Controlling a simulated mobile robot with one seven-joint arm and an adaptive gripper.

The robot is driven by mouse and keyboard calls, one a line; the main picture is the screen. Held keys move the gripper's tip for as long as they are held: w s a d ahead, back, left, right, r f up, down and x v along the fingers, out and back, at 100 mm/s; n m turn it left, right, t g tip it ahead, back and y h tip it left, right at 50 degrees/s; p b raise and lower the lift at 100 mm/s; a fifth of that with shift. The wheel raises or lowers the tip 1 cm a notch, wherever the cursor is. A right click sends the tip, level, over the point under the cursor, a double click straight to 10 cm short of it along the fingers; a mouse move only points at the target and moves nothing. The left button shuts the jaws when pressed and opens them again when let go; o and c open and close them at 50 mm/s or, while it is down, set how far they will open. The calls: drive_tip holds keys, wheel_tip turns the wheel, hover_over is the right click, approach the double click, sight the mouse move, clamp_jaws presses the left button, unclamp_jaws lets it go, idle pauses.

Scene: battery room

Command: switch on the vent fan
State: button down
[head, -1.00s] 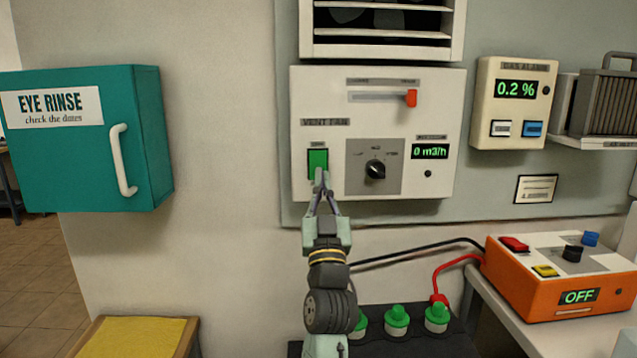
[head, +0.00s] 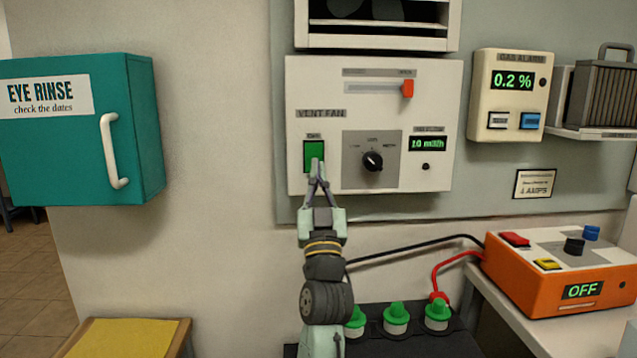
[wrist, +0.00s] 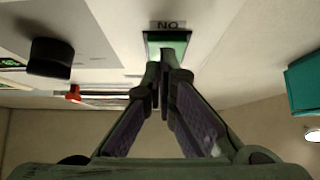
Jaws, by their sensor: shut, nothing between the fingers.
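The vent fan panel (head: 300,90) is a white box on the wall under a louvred vent (head: 380,25). Its green button (head: 314,152) is at the lower left and also shows in the wrist view (wrist: 170,48). My gripper (head: 316,166) is shut and empty, its fingertips at the lower part of the button; I cannot tell whether they press it. The air flow display (head: 427,143) shows a lit reading that looks like 10 m3/h. A black knob (head: 372,161) sits right of the button. An orange slider (head: 407,88) is at the right of its slot.
A teal eye rinse cabinet (head: 80,150) hangs at the left. A gas alarm (head: 508,95) reads 0.2 %. An orange charger (head: 520,285) reading OFF stands on the right bench, its cables running to a battery with green caps (head: 396,318).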

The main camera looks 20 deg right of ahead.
wheel_tip(320, 180, up, 10)
drive_tip(key=shift+w+f, duration=0.1)
idle(0.4)
